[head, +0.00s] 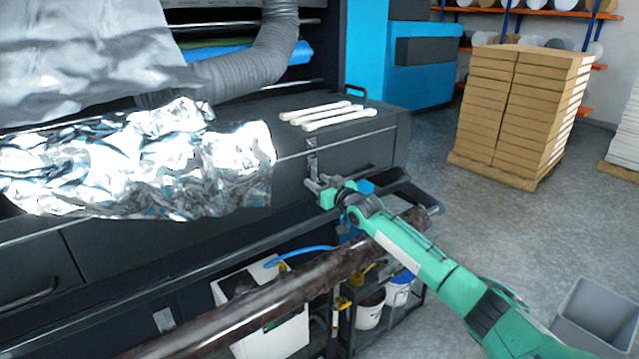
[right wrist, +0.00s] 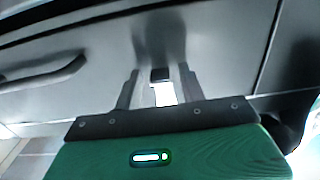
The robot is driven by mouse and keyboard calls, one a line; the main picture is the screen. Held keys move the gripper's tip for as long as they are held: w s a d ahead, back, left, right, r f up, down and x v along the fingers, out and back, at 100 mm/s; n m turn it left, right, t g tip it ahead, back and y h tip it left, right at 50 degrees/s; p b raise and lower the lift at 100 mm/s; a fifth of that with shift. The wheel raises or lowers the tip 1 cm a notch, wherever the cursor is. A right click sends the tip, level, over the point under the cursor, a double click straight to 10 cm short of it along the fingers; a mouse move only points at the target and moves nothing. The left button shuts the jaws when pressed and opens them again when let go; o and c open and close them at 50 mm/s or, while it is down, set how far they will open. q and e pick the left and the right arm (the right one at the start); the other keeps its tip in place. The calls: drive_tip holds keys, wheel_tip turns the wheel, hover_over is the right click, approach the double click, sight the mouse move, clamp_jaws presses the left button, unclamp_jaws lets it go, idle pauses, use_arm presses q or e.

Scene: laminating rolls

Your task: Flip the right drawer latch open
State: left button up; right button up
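The right drawer latch (head: 311,160) is a small metal strip on the dark grey drawer front (head: 365,150), just right of the silver foil. My right gripper (head: 318,184) is at the drawer front, right by the lower end of the latch. In the right wrist view, the two fingers of the gripper (right wrist: 160,88) are apart, with the black and bright latch part (right wrist: 162,92) showing between them. I cannot tell whether the fingers touch it. My left gripper is not in view.
Crumpled foil (head: 140,165) hangs over the machine at left. White rods (head: 330,115) lie on top of the cabinet. A long dark roll (head: 285,295) crosses below the drawer, in front of a cart with buckets (head: 370,308). Stacked boxes (head: 515,110) stand behind open floor.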

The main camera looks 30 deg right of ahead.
clamp_jaws()
drive_tip(key=s+r+g+p, duration=0.1)
drive_tip(key=r+g+p, duration=0.3)
drive_tip(key=g+p, duration=0.4)
drive_tip(key=s+r+g+h+p, duration=0.1)
drive_tip(key=r+g+p, duration=0.3)
drive_tip(key=g+p, duration=0.4)
drive_tip(key=shift+s+d+p, duration=0.15)
drive_tip(key=shift+s+p, duration=0.6)
drive_tip(key=shift+p, duration=1.3)
drive_tip(key=shift+o, duration=0.8)
unclamp_jaws()
